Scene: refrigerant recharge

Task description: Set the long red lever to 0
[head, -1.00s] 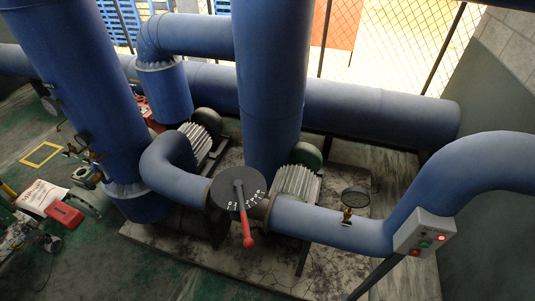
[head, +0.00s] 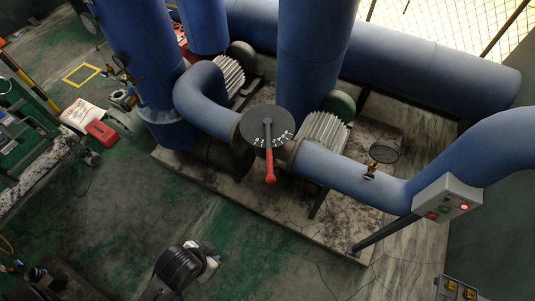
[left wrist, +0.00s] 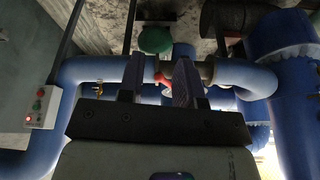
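The long red lever (head: 269,165) is pivoted on a dark round dial (head: 259,116) on the blue pipe. It points down in the head view, across the arc of white marks on the dial's lower edge. Marks lie on both sides of it; they are too small to read surely. In the left wrist view a red part of the lever (left wrist: 162,79) shows between and beyond my left gripper's fingers. My left gripper (left wrist: 159,60) is open, its fingers apart with nothing held. The lever looks well ahead of the fingers, without contact. My right gripper is not in view.
A pressure gauge (head: 384,153) and a grey button box (head: 447,197) with a lit red light stand right of the dial. Thick blue pipes (head: 318,60) rise behind it. A green and grey floor (head: 110,215) lies open at the front left.

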